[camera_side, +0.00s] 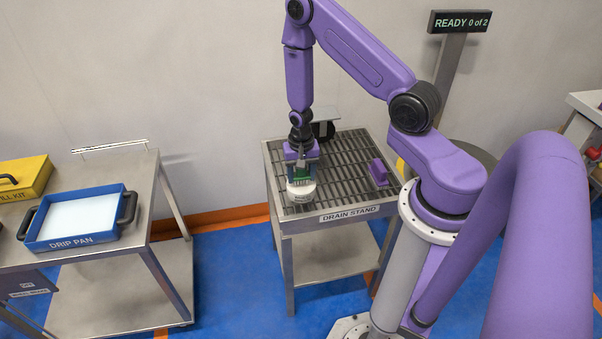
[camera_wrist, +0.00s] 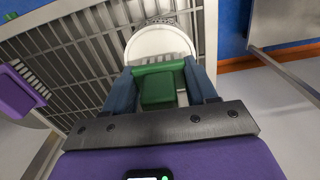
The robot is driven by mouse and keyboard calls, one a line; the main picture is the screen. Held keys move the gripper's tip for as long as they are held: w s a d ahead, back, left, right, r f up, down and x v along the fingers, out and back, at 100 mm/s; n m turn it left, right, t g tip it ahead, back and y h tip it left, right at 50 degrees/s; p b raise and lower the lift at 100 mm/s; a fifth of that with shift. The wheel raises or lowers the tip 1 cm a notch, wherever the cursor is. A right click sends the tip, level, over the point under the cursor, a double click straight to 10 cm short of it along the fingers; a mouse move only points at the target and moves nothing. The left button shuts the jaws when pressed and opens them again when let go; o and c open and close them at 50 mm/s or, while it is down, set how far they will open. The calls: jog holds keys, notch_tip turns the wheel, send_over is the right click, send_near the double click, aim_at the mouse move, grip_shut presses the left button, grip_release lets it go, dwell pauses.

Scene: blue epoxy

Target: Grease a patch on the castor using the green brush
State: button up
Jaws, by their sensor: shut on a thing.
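My gripper (camera_side: 301,172) points down over the front left of the drain stand, shut on the green brush (camera_wrist: 158,86). The brush's green body sits between the two blue-grey fingers in the wrist view. A round white tub (camera_wrist: 158,42) is right below and beyond the brush; it also shows in the side view (camera_side: 301,193). The brush's lower end is hidden, so I cannot tell whether it touches the tub's contents. The castor (camera_side: 323,130), with a dark wheel and a grey plate on top, stands at the back of the stand, partly behind my wrist.
The slatted drain stand (camera_side: 345,212) has bare grating in its middle. A purple block-like thing (camera_side: 378,172) lies at its right. A blue drip pan (camera_side: 82,220) and a yellow kit box (camera_side: 24,178) are on the left table. A sign (camera_side: 460,22) reads "READY 0 of 2".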

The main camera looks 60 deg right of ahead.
jog(key=shift+f, duration=0.55)
dwell(1.4)
jog(key=shift+r, duration=0.1)
jog(key=shift+r, duration=3.45)
